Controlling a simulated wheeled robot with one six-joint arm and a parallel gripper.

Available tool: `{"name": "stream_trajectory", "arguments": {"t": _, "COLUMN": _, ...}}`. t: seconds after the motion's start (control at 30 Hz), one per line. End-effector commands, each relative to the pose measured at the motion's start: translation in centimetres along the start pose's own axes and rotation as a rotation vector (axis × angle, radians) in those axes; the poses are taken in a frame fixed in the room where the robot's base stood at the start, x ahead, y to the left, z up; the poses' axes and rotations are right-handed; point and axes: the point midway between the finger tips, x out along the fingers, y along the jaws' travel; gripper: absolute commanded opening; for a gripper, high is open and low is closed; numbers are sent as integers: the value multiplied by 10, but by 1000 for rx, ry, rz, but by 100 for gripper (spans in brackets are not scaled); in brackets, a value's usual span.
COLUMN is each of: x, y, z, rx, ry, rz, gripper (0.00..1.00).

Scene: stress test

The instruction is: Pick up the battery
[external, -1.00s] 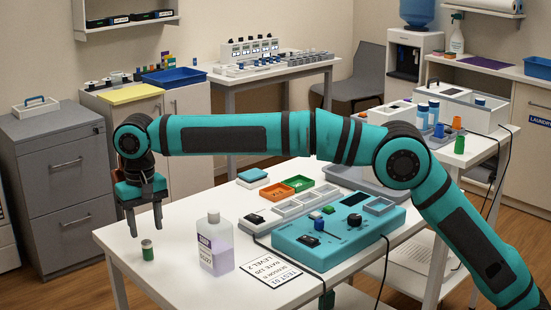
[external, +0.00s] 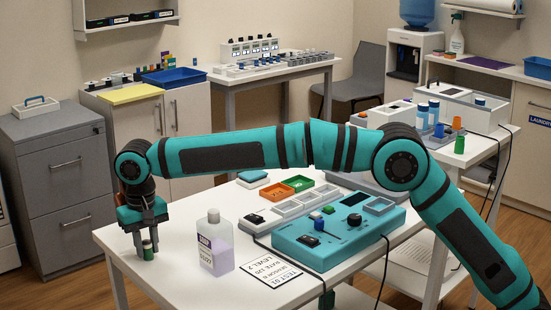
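A small green battery (external: 148,254), a cylinder with a pale top, stands upright near the left front corner of the white table. My gripper (external: 147,243) points down right over it, its two dark fingers reaching to about the battery's upper part, one on each side in this view. The fingertips partly cover the battery. I cannot tell whether the fingers press on it or stand a little apart from it. The battery looks to be resting on the table (external: 185,262).
A clear bottle with purple liquid (external: 215,245) stands just right of the gripper. A printed sheet (external: 274,272) and a teal control box (external: 325,245) lie farther right. Orange (external: 278,191) and green (external: 300,181) trays sit behind. The table left of the battery is clear.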

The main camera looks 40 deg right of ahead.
Motion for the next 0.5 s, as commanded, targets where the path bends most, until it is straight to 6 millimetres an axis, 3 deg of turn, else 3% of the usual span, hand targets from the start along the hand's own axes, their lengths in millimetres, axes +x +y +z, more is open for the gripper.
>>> {"name": "stream_trajectory", "arguments": {"t": 0.03, "x": 0, "y": 0, "z": 0, "rx": 0, "ry": 0, "rz": 0, "gripper": 15}}
{"name": "stream_trajectory", "arguments": {"t": 0.1, "x": 0, "y": 0, "z": 0, "rx": 0, "ry": 0, "rz": 0, "gripper": 1}}
{"name": "stream_trajectory", "arguments": {"t": 0.13, "x": 0, "y": 0, "z": 0, "rx": 0, "ry": 0, "rz": 0, "gripper": 0}}
{"name": "stream_trajectory", "arguments": {"t": 0.5, "x": -10, "y": 0, "z": 0, "rx": 0, "ry": 1, "rz": -1, "gripper": 0}}
